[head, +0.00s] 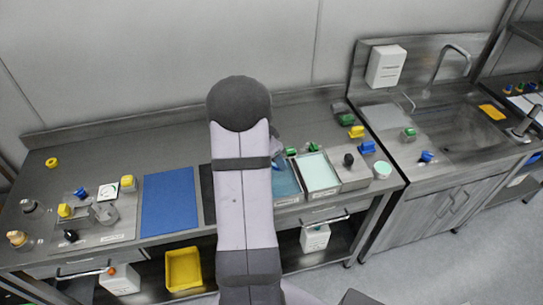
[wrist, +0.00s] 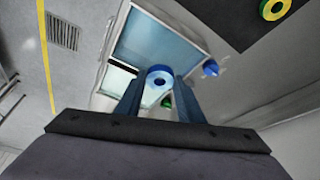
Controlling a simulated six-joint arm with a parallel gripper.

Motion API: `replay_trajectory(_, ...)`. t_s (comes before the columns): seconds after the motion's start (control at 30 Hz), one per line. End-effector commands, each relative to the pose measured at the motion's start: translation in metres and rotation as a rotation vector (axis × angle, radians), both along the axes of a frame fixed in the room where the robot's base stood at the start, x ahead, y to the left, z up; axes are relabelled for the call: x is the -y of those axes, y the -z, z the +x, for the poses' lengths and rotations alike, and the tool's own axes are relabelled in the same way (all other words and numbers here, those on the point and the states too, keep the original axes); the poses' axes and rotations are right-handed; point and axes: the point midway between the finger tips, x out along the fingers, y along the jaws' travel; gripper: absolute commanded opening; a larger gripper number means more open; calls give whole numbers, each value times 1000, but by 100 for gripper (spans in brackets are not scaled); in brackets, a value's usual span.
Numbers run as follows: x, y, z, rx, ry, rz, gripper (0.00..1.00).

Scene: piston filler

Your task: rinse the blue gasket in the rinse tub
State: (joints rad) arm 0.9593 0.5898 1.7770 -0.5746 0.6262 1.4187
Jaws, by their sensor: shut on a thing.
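In the wrist view my gripper (wrist: 160,84) is shut on the blue gasket (wrist: 151,72), a ring with a dark centre hole held between the two fingertips. Beyond it lies a tub of blue liquid (wrist: 150,40), and the gasket overlaps its edge area in this view. Whether the gasket touches the liquid cannot be told. In the head view the tub of blue liquid (head: 287,182) shows just right of my arm, which hides part of it and most of my gripper. A paler tub (head: 318,172) stands beside it; I cannot read the labels.
Green and blue parts (head: 366,147) sit behind and right of the tubs. A blue mat (head: 168,202) lies left of my arm, with a tray of small parts (head: 97,214) further left. A sink (head: 455,125) is at the right. The back of the bench is mostly clear.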

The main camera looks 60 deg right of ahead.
Motion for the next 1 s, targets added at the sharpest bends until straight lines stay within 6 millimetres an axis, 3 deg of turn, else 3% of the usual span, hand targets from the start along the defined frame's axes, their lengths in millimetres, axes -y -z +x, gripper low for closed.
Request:
replay_trajectory(0.3, -1, 0, -4, 1, 217, 0, 13)
replay_trajectory(0.67, -1, 3, -4, 1, 229, -1, 13)
replay_trajectory(1.0, -1, 24, -5, 1, 230, 1, 13)
